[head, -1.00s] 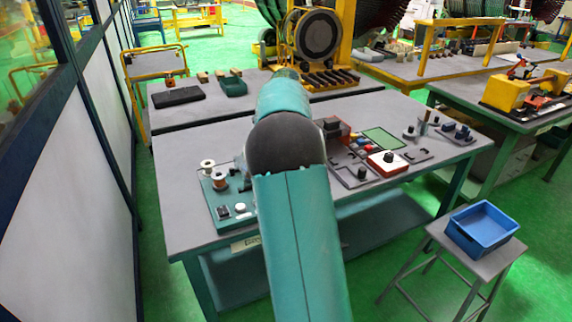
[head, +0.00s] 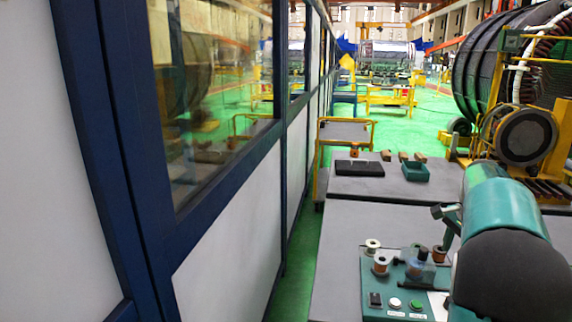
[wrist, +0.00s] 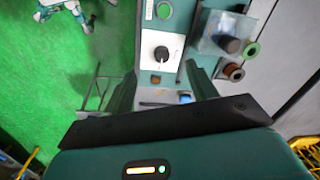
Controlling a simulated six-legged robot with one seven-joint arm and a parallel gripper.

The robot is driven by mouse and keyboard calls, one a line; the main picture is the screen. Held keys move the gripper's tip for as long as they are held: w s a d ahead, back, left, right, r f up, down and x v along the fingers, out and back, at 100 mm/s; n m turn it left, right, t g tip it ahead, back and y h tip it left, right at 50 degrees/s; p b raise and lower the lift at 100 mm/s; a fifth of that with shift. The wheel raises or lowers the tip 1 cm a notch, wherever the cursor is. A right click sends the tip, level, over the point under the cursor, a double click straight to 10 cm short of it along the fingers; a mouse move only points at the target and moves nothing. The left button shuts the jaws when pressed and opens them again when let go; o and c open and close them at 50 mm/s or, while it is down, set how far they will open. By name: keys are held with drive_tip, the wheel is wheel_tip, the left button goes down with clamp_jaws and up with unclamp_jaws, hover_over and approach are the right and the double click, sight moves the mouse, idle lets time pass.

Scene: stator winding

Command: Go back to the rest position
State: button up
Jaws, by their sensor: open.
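My gripper (wrist: 160,75) shows in the wrist view with its two fingers apart and nothing seen between them. It is above a teal panel, with a black knob on a white plate (wrist: 161,53) just beyond the fingers. In the head view my arm fills the lower right and largely hides the gripper. The teal winding unit (head: 385,314) sits on the grey table beside the arm, with wire spools (head: 380,264), a clear block (head: 420,268) and a green button (head: 395,303). The clear block also shows in the wrist view (wrist: 215,28), right of the knob.
A blue-framed partition (head: 225,225) fills the left of the head view. A second grey table (head: 340,187) behind carries a black pad (head: 359,168) and a green tray (head: 416,172). A yellow-framed machine (head: 525,135) stands at back right. A narrow green floor strip (head: 298,250) runs beside the partition.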

drive_tip(key=s+a+r+n+t, duration=0.25)
drive_tip(key=s+a+n, duration=0.45)
drive_tip(key=a, duration=0.6)
drive_tip(key=s+a+r+n+t, duration=0.1)
drive_tip(key=s+a+r+n, duration=0.3)
drive_tip(key=s+a, duration=0.7)
drive_tip(key=s+a+f+n+t, duration=0.1)
drive_tip(key=s+a+f+n, duration=0.4)
drive_tip(key=a, duration=0.3)
drive_tip(key=shift+s+f+n, duration=0.35)
drive_tip(key=shift+f+n, duration=0.1)
drive_tip(key=shift+n, duration=0.05)
drive_tip(key=shift+d, duration=0.2)
